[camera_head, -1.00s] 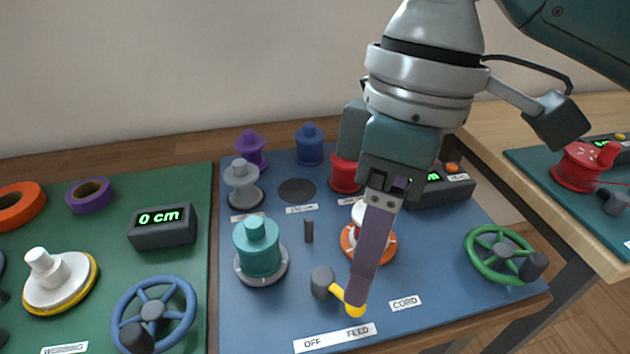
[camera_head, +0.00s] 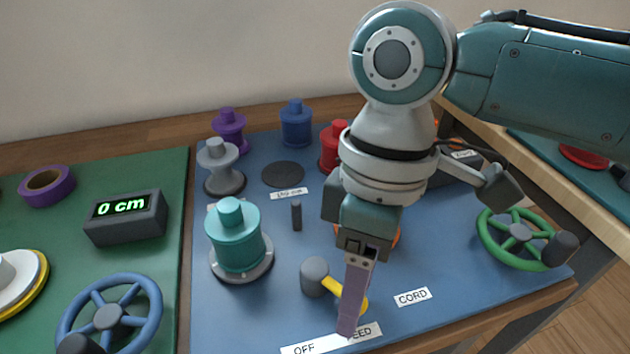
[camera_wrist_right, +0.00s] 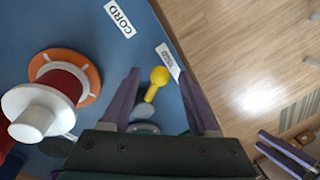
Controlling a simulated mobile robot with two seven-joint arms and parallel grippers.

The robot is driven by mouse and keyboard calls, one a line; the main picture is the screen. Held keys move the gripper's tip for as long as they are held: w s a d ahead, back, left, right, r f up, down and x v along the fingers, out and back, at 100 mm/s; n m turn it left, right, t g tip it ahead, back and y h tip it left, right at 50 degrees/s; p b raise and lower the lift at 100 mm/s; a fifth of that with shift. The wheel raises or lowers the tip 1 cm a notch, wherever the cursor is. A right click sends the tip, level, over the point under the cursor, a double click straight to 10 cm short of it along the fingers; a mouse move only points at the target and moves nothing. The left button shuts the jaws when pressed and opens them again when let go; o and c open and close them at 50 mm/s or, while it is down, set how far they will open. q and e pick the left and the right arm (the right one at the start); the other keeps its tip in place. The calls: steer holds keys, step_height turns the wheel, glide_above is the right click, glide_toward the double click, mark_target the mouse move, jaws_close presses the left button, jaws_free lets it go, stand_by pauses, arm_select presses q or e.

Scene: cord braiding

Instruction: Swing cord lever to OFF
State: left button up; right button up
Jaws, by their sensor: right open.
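The cord lever has a grey pivot (camera_head: 315,277) and a yellow arm (camera_head: 330,284) pointing lower right, toward the FEED end of the OFF/FEED label (camera_head: 328,343). Its yellow knob shows in the right wrist view (camera_wrist_right: 159,76), between my open purple fingers. My right gripper (camera_head: 348,328) reaches down over the lever and hides part of the knob and of the word FEED. The fingers stand either side of the lever with visible gaps; contact cannot be told. Purple fingers of another gripper, likely my left (camera_wrist_right: 286,153), show small in the right wrist view; their state is unclear.
A teal spool (camera_head: 236,240) stands left of the lever, with a short grey peg (camera_head: 297,216) behind. A CORD label (camera_head: 412,297) and green handwheel (camera_head: 518,232) are to the right. An orange-based spool (camera_wrist_right: 58,85) stands close by. The blue board's front edge is near.

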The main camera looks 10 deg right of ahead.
steer(key=shift+c, duration=0.2)
jaws_close()
stand_by(0.3)
